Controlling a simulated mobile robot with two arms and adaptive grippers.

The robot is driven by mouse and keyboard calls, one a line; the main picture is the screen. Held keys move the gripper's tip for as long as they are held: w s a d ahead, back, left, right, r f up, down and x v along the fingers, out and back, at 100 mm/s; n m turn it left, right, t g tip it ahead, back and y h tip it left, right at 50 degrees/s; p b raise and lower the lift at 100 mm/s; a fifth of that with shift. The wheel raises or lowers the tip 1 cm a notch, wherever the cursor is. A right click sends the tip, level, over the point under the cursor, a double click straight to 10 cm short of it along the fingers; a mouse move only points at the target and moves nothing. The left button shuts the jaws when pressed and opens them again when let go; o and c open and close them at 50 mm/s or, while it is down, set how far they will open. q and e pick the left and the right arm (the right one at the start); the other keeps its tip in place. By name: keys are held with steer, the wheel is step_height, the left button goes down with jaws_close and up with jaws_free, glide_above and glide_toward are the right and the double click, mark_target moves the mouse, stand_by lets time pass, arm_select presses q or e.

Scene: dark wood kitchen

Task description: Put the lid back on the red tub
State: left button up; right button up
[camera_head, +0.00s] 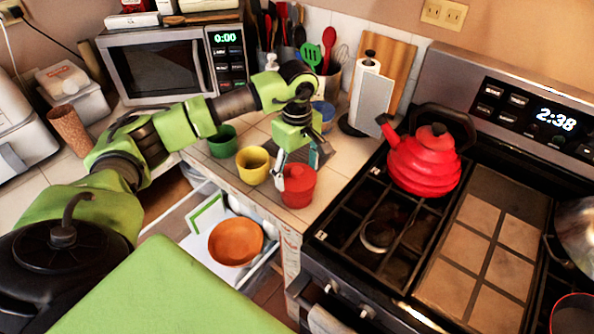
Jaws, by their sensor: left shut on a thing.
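The red tub (297,196) stands upright near the front edge of the tiled counter, just left of the stove. Its red lid (301,174) is at the top of the tub. I cannot tell whether it sits fully on the rim or slightly above it. My left gripper (298,166) points down right over the tub, with its fingers shut on the lid. The fingers hide part of the lid and of the rim. My right gripper is out of view.
A yellow cup (252,165) and a green cup (222,141) stand left of the tub. An open drawer (259,272) below holds an orange bowl (236,242). A red kettle (424,165) stands on the stove. A blue cup (324,114) is behind the gripper.

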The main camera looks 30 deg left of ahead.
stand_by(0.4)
arm_select(q)
steer(key=o, duration=1.3)
steer(key=shift+c, duration=0.2)
steer(key=shift+r+p, duration=1.85)
steer(key=shift+r, duration=1.65)
jaws_close()
